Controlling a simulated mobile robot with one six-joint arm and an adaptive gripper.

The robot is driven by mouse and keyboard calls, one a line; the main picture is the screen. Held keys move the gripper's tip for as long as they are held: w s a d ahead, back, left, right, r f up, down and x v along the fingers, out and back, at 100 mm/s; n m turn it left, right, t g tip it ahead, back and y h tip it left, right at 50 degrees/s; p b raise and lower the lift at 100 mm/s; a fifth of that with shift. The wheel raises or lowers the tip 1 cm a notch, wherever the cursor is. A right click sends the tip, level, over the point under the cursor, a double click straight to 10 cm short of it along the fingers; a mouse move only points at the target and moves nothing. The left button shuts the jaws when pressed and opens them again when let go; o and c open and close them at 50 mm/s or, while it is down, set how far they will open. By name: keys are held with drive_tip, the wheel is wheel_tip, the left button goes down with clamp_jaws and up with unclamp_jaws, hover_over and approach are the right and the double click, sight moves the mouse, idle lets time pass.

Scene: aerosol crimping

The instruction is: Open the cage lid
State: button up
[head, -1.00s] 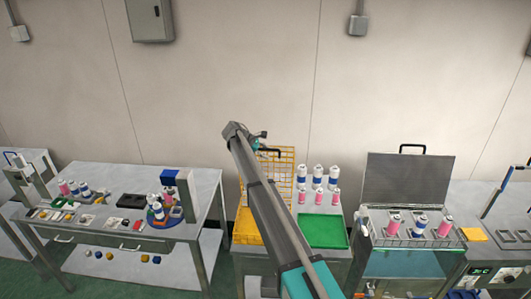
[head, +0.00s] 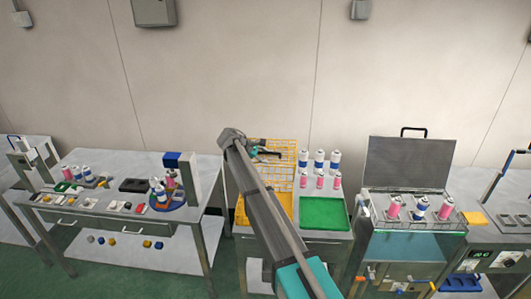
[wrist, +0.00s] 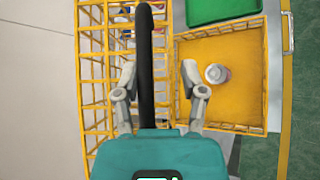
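The yellow wire cage (wrist: 222,127) is open, with its wire lid (head: 284,171) standing up at the back; the lid also shows at the left in the wrist view (wrist: 91,70). The black lid handle (wrist: 147,60) runs lengthwise between my fingers. My gripper (wrist: 160,82) is open, with one finger on each side of the handle and a visible gap on the right. In the head view my gripper (head: 262,150) is at the lid's upper part, and my arm hides much of the cage. A can with a pale top (wrist: 217,73) stands on the cage floor.
A green tray (head: 324,213) and several cans (head: 319,160) are right of the cage. A steel bath with a raised lid (head: 410,162) stands farther right. A workbench (head: 120,170) with small parts is at the left. The wall is close behind.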

drive_tip(key=s+f+t+b, duration=0.1)
drive_tip(key=s+f+b, duration=0.4)
drive_tip(key=s, duration=0.1)
drive_tip(key=shift+s+f+m+b, duration=0.15)
drive_tip(key=shift+s+m+b, duration=0.15)
drive_tip(key=shift+s+b, duration=0.1)
drive_tip(key=shift+a, duration=0.2)
drive_tip(key=p+v, duration=0.8)
drive_tip(key=v, duration=0.7)
drive_tip(key=shift+s+a, duration=0.25)
drive_tip(key=shift+s, duration=0.25)
idle(1.6)
drive_tip(key=shift+d+f, duration=0.1)
drive_tip(key=shift+f, duration=0.05)
idle(0.4)
